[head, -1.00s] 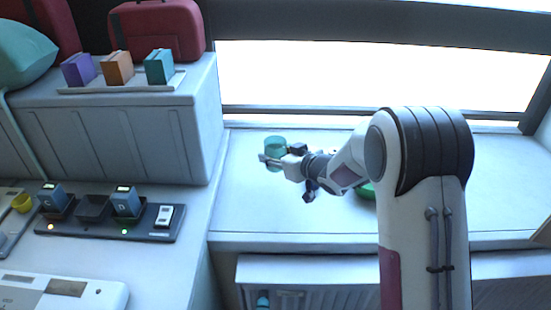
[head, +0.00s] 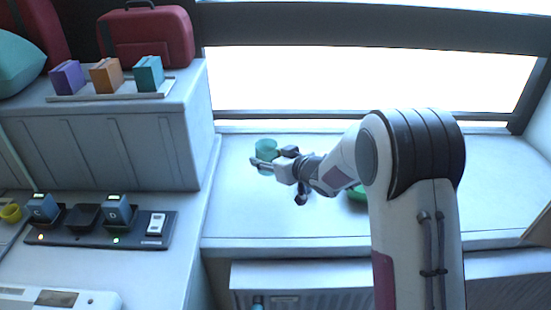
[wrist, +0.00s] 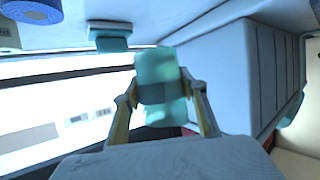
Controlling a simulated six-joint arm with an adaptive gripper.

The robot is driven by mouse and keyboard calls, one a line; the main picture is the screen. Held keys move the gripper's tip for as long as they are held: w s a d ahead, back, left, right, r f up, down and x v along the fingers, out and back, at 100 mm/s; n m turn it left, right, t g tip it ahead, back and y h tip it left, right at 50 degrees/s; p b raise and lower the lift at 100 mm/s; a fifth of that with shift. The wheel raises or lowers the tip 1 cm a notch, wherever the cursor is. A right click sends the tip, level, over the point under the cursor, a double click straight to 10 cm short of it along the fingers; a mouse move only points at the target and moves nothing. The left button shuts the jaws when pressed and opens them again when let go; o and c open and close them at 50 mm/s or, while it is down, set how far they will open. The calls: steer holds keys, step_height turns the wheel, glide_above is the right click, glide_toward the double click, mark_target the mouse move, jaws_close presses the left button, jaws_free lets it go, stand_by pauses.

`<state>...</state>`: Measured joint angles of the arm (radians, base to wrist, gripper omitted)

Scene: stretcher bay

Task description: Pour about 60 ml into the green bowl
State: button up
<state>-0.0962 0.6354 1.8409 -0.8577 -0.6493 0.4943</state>
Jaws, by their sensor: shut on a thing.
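My gripper (head: 266,164) is shut on a translucent teal cup (head: 266,148), above or at the white counter by the window. In the wrist view the cup (wrist: 158,78) sits between the two fingers of the gripper (wrist: 165,95). The cup looks close to upright in the head view. I cannot tell how much liquid is in it. The green bowl (head: 357,193) is on the counter to the right of the gripper, mostly hidden behind my arm.
The white counter (head: 230,210) is clear left of the bowl. A raised cabinet (head: 120,145) stands at left, with a tray of purple, orange and teal boxes (head: 148,74) and a red case (head: 148,38). A charger strip (head: 156,225) lies lower left.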

steer(key=shift+a+f, duration=0.1)
steer(key=shift+f, duration=0.05)
steer(key=shift+w+d+m+t+h, duration=0.4)
steer(key=shift+w+d+m+h, duration=0.1)
steer(key=shift+w+d+m, duration=0.15)
steer(key=w+d+f+m+h, duration=0.1)
steer(key=d+m+h, duration=0.3)
steer(key=d, duration=0.4)
steer(key=w+d+f+m+t+h, duration=0.1)
steer(key=d+m+h, duration=0.2)
steer(key=d+h, duration=0.2)
steer(key=d, duration=0.3)
steer(key=shift+w+d+m+t, duration=0.2)
steer(key=shift+w+m+t, duration=0.1)
steer(key=shift+w+m, duration=0.05)
stand_by(0.4)
steer(key=shift+d+f, duration=0.1)
steer(key=shift+f, duration=0.05)
stand_by(0.4)
